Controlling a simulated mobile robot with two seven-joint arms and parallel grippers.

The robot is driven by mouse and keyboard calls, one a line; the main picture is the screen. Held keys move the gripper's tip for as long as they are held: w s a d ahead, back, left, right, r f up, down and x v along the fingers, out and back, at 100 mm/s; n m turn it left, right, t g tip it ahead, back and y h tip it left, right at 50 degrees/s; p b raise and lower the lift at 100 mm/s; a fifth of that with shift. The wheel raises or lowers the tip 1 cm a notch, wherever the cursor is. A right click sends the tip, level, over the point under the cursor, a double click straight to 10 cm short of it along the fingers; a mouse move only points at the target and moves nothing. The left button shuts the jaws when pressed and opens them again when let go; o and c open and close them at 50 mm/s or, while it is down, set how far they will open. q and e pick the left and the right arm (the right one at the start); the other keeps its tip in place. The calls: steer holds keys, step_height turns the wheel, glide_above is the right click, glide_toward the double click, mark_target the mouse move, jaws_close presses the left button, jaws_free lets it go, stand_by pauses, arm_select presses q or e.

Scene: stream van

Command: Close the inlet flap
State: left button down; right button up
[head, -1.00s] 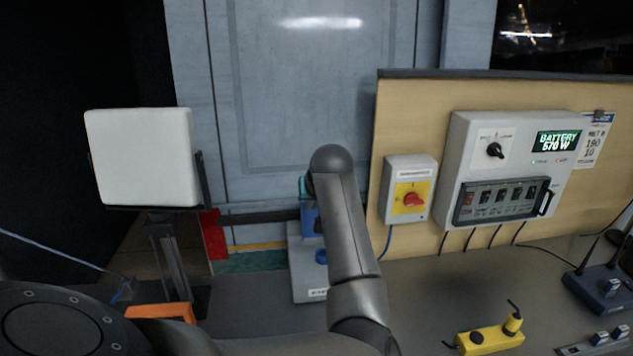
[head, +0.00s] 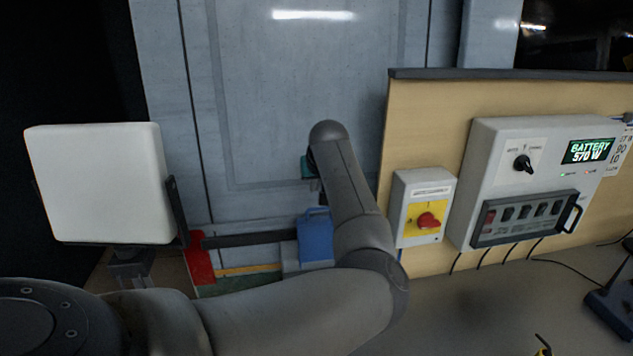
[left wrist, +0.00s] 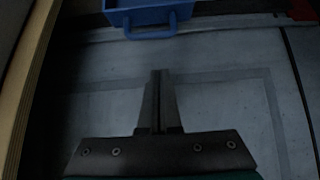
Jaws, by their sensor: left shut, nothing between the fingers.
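A blue part with a loop handle (head: 315,238) shows in the head view, low in front of the grey door and left of my left forearm. It looks like the inlet flap, but I cannot tell its exact angle. In the left wrist view the blue part (left wrist: 150,17) is at the top edge, its handle pointing toward my fingers. My left gripper (left wrist: 158,73) is shut and empty, in front of the grey panel and apart from the handle. In the head view my arm hides most of it. My right gripper is not in view.
A wooden board on the right carries a yellow-and-red switch box (head: 424,208) and a battery panel (head: 540,185). A white square panel (head: 100,182) stands at left. A dark bar (head: 250,239) runs low across the door. The grey worktop (head: 470,305) is largely clear.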

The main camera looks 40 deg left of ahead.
mark_target(316, 218)
arm_select(q)
steer(key=shift+f+p, duration=0.45)
steer(key=shift+f, duration=1.9)
steer(key=shift+s, duration=0.1)
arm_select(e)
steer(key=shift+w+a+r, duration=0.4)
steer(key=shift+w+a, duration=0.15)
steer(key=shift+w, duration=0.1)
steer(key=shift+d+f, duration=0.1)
